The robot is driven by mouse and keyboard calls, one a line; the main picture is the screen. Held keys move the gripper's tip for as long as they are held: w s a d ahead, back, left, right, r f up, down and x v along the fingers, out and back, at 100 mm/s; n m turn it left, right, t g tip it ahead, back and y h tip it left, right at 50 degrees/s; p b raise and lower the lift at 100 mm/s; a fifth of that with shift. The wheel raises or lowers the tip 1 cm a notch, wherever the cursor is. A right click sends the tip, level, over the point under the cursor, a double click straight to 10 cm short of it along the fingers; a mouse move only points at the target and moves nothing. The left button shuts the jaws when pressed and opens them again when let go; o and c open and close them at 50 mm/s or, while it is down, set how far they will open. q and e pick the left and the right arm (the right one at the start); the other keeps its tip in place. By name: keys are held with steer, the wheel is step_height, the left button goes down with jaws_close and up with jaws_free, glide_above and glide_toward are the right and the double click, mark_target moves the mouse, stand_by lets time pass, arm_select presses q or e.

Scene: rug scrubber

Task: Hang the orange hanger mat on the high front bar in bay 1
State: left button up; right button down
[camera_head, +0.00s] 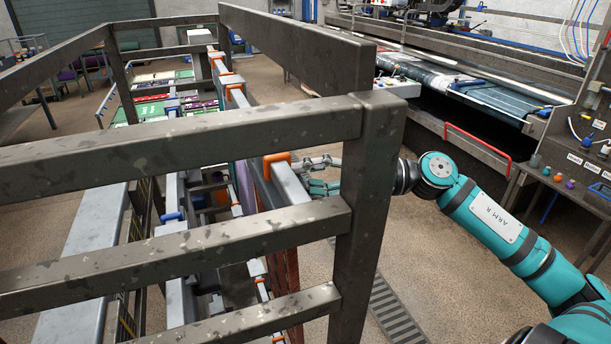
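A hanger with an orange end clip (277,160) is on a grey rail behind the dark frame's corner post. A reddish-brown mat (287,268) hangs low behind the frame bars; I cannot tell which hanger holds it. More orange clips (235,88) show farther back along the rack. My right gripper (318,175) reaches in from the right behind the corner post, close to the right of the near orange clip. The post hides its wrist, and I cannot tell whether its fingers touch anything. My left gripper is out of view. Bay labels are not readable.
The dark metal frame (363,205) with thick horizontal bars crosses the foreground and blocks much of the rack. A large rug machine (480,95) with a red handle (478,143) stands at the right. Open floor and a drain grate (393,312) lie between them.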

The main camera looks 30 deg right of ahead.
steer(key=shift+s+d+r, duration=0.1)
steer(key=shift+s+d, duration=0.15)
steer(key=shift+d, duration=0.15)
stand_by(0.3)
steer(key=shift+f, duration=0.45)
stand_by(0.3)
